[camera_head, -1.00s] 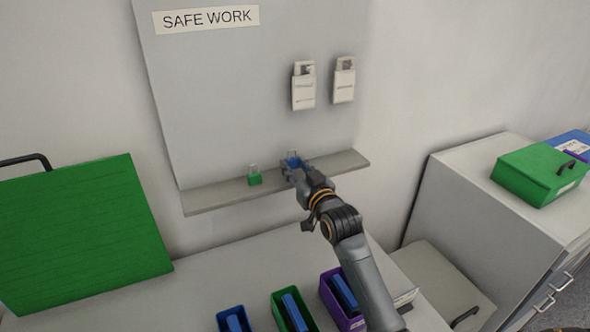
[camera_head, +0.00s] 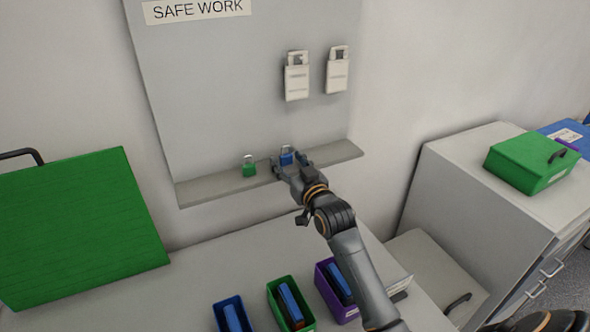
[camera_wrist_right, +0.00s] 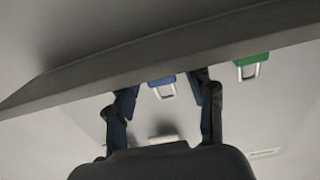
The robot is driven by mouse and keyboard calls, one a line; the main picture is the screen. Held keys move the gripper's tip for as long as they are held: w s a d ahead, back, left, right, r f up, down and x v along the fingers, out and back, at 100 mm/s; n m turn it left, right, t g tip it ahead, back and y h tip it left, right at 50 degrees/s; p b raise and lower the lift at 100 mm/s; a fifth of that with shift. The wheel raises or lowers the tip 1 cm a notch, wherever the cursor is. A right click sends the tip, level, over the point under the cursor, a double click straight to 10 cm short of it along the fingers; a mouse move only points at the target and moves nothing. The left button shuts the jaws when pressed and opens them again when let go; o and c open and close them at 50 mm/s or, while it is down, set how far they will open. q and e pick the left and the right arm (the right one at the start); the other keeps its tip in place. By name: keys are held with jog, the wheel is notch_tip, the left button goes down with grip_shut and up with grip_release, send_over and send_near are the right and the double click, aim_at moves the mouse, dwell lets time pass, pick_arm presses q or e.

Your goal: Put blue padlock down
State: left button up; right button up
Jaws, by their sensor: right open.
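The blue padlock (camera_head: 286,156) stands on the narrow grey shelf (camera_head: 225,187) below the SAFE WORK board. In the right wrist view the blue padlock (camera_wrist_right: 162,82) shows between the fingers, with its shackle visible. My right gripper (camera_head: 290,163) is open, its fingers spread on either side of the padlock with a gap to each. The same gripper (camera_wrist_right: 165,95) also shows in the wrist view. The green padlock (camera_head: 249,167) stands on the shelf to the left, and it shows in the wrist view too (camera_wrist_right: 252,60). My left gripper is not in view.
Two white lockout tags (camera_head: 297,76) (camera_head: 337,70) hang on the board above the shelf. Blue, green and purple bins (camera_head: 291,303) stand on the bench below. A large green panel (camera_head: 80,225) is at left. The right part of the shelf is free.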

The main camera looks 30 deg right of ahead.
jog(key=s+b, duration=0.3)
jog(key=s, duration=0.9)
jog(key=shift+a, duration=0.35)
